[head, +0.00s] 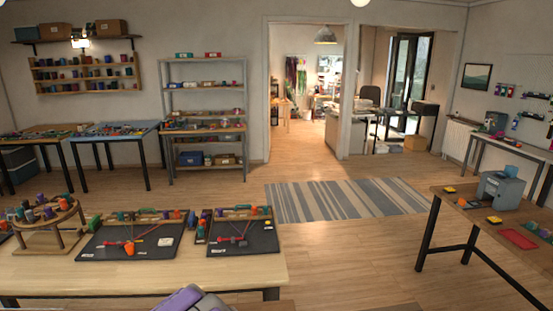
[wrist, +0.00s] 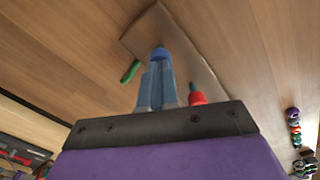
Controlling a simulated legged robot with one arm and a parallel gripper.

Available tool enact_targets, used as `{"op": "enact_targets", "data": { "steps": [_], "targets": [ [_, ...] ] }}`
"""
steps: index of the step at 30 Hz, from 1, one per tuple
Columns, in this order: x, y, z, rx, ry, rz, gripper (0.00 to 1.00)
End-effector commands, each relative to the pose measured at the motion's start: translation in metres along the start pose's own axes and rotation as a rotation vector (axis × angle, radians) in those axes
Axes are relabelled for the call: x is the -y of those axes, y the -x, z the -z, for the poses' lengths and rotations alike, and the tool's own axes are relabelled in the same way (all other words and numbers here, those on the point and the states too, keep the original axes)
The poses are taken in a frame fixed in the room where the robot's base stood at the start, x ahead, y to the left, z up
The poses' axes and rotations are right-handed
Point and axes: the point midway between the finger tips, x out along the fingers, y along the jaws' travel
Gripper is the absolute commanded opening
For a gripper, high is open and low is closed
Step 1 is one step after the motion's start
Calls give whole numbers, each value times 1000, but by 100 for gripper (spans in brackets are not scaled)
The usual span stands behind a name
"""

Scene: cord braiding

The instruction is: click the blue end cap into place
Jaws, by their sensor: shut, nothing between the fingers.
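My gripper (wrist: 160,68) shows in the wrist view as two grey-blue fingers, closed together with nothing held between them. A rounded blue piece (wrist: 160,53) shows just past the fingertips; I cannot tell whether it is the blue end cap or whether the fingers touch it. A red piece (wrist: 197,98) with a green top is to the right of the fingers, and a green piece (wrist: 130,71) is to the left. In the head view a purple part of my arm shows at the bottom edge; the fingers are out of sight there.
A table at right carries a grey-blue machine (head: 500,190) and a red tray (head: 518,238). The striped rug (head: 345,200) is clear.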

Motion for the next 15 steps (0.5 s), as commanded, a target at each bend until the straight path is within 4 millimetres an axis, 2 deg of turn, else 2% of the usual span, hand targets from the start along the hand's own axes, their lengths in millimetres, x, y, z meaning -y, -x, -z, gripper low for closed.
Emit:
{"op": "enact_targets", "data": {
  "steps": [10, 15],
  "targets": [
    [0, -3, 0, 1, 0, 0, 0],
    [0, 2, 0, 0, 0, 0, 0]
  ]
}}
